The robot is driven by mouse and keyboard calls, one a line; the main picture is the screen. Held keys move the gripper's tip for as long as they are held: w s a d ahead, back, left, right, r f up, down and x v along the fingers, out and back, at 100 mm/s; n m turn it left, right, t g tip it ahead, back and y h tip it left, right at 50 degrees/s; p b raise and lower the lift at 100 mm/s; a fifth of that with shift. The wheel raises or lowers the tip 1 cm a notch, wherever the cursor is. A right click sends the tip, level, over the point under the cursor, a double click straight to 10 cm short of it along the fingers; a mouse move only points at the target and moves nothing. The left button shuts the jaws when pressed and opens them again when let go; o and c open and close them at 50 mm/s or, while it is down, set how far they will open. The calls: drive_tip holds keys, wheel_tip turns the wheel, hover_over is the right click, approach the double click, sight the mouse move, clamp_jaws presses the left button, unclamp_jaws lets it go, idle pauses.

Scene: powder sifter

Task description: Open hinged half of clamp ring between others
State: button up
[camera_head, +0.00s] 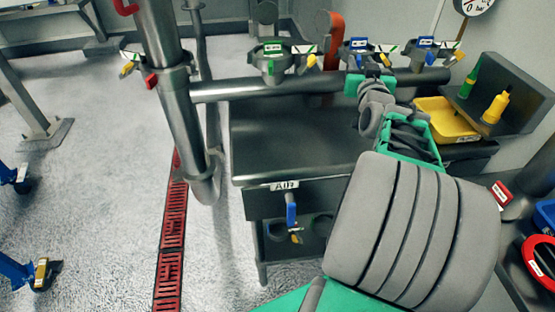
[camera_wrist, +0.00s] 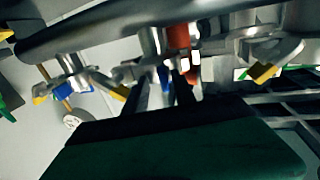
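Three metal clamp fittings sit in a row along the horizontal pipe. The middle clamp ring (camera_head: 358,46) carries a blue label and is partly hidden by my gripper. The left clamp (camera_head: 272,62) has a green label, and the right clamp (camera_head: 425,46) has a blue one. My gripper (camera_head: 374,68) is at the front of the middle clamp. In the wrist view my dark fingers (camera_wrist: 172,85) reach in among metal clamp parts. Whether they are apart or closed on a part is not clear. How far the ring's hinged half stands open is hidden.
A yellow bin (camera_head: 445,120) and yellow bottle (camera_head: 495,107) stand at right.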

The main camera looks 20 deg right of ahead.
drive_tip(key=v, duration=0.7)
drive_tip(key=a+f+n+g+y+p, duration=0.1)
drive_tip(key=a+f+g+y+p, duration=0.1)
drive_tip(key=a, duration=0.4)
drive_tip(key=w+a+f+n+g+y+p, duration=0.1)
drive_tip(key=a+f+g+y+p, duration=0.1)
drive_tip(key=a, duration=0.5)
drive_tip(key=a+f+n+g+y+p, duration=0.1)
drive_tip(key=a+f+n+y+p, duration=0.1)
drive_tip(key=a, duration=0.5)
drive_tip(key=shift+w+a+f+g+y, duration=0.3)
drive_tip(key=shift+f+g+y, duration=0.1)
drive_tip(key=shift+y, duration=0.2)
drive_tip(key=s+a+g+p, duration=0.1)
drive_tip(key=a, duration=0.1)
drive_tip(key=s+a+g+p, duration=0.1)
drive_tip(key=s+a, duration=0.1)
drive_tip(key=s+a+f+n+g+y+p, duration=0.1)
drive_tip(key=a, duration=0.1)
drive_tip(key=shift+s, duration=0.15)
drive_tip(key=s+a+g+p, duration=0.2)
drive_tip(key=s+a+g, duration=0.1)
drive_tip(key=s+a, duration=0.2)
drive_tip(key=shift+s+n+p, duration=0.3)
drive_tip(key=shift+s, duration=0.7)
drive_tip(key=shift+f, duration=0.15)
